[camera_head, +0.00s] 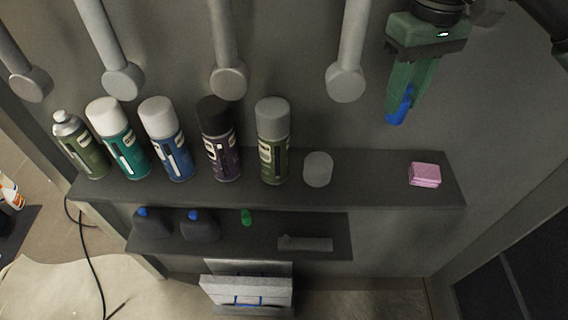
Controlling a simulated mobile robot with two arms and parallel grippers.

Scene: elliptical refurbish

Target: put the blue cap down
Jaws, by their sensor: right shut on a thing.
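The blue cap (400,107) is at the tips of my right gripper (400,95), which is green and shut on it. The gripper points down and holds the cap above the right part of the upper shelf (445,190), apart from it. Part of the cap is hidden between the fingers. My left gripper is not in view.
Several spray cans stand on the upper shelf's left half, among them a green one (273,140). A grey cap (318,169) and a pink sponge (424,174) are further right, with bare shelf between them. Dark bottles (201,226) stand on the lower shelf. Grey pegs (346,82) hang above.

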